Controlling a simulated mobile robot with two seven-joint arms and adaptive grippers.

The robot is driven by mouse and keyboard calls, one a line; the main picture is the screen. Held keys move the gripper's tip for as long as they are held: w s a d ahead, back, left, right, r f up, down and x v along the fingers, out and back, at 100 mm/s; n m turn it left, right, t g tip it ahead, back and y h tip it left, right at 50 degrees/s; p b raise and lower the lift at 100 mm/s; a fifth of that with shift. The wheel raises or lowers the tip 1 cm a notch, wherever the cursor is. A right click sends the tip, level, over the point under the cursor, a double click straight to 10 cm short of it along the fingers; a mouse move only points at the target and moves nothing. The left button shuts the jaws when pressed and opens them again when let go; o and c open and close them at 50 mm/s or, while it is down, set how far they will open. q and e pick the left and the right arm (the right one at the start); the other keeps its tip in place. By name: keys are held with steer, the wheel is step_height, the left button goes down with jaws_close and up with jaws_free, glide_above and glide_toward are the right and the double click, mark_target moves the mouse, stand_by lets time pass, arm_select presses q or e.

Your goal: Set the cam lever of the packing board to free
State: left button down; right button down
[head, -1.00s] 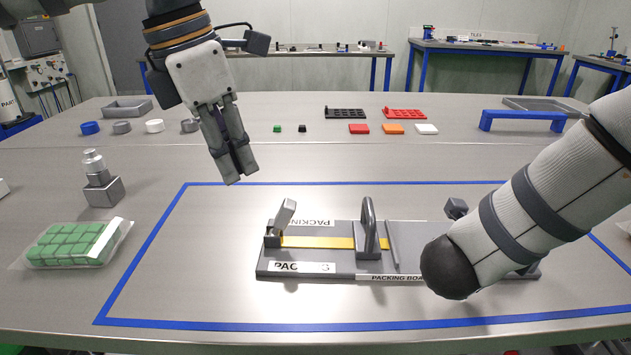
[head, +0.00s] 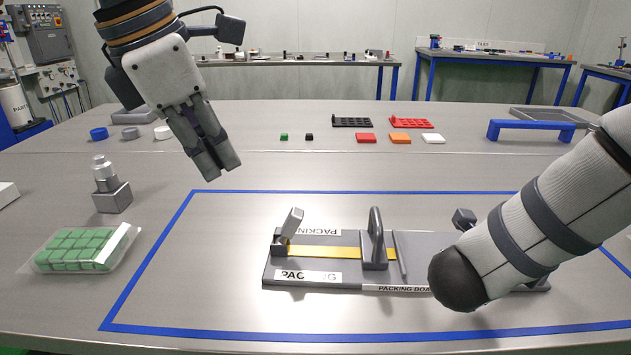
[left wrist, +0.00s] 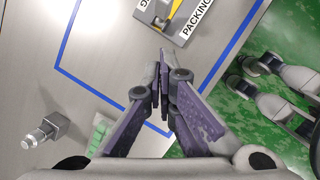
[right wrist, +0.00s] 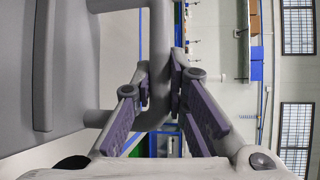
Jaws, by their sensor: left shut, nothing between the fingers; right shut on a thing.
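The grey packing board (head: 330,280) lies inside the blue outline, with a yellow strip along it. A light grey lever (head: 293,222), probably the cam lever, stands up at its left end, tilted right. A dark arch (head: 376,235) stands near the middle. My left gripper (head: 220,172) is shut and empty, above and left of the lever, apart from the board. The left wrist view also shows its shut fingers (left wrist: 164,85) and the board's end (left wrist: 187,22). My right gripper (right wrist: 160,80) is shut on a grey handle (right wrist: 159,45). My right arm hides that grip in the head view.
A bag of green blocks (head: 80,248) and a metal weight (head: 110,190) are at the left. A blue bridge-shaped handle (head: 530,128), a grey tray (head: 550,117) and small coloured blocks lie farther back.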

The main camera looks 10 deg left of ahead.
arm_select(q)
steer(key=s+a+f+t, duration=0.1)
steer(key=s, duration=0.1)
glide_toward(289, 229)
steer(key=a+f, duration=0.4)
steer(key=f, duration=0.1)
steer(key=shift+w+d+f+m, duration=0.4)
steer(key=shift+w+d+f, duration=0.05)
steer(key=shift+w+d, duration=0.35)
steer(key=shift+w+d+f, duration=0.2)
steer(key=shift+w+d, duration=0.15)
steer(key=shift+d, duration=0.05)
